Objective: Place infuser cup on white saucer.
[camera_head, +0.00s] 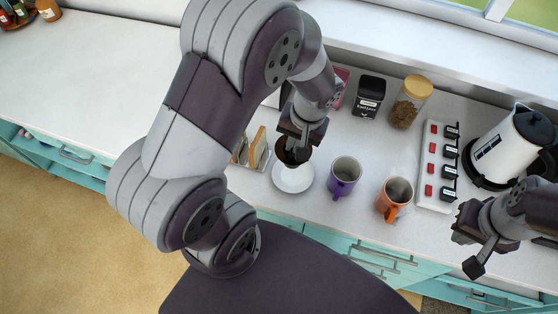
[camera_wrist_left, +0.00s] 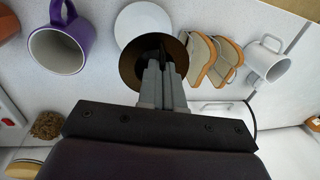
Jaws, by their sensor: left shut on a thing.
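My left gripper (camera_head: 297,142) is shut on the infuser cup (camera_head: 287,155), a dark brown round thing mostly hidden under the fingers. In the left wrist view the infuser cup (camera_wrist_left: 132,68) shows as a brown disc behind the fingertips of the left gripper (camera_wrist_left: 160,62). The white saucer (camera_head: 292,181) lies on the counter, and the cup overlaps its far edge in the head view. In the wrist view the cup covers part of the saucer (camera_wrist_left: 143,20). I cannot tell whether they touch. My right gripper (camera_head: 469,250) looks open and empty at the right.
A purple mug (camera_head: 345,176) and an orange mug (camera_head: 395,197) stand right of the saucer. A toast rack with bread (camera_head: 258,148) is close on its left. A black canister (camera_head: 369,95), a jar (camera_head: 409,102), a switch panel (camera_head: 436,165) and a white kettle (camera_head: 505,145) stand further right.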

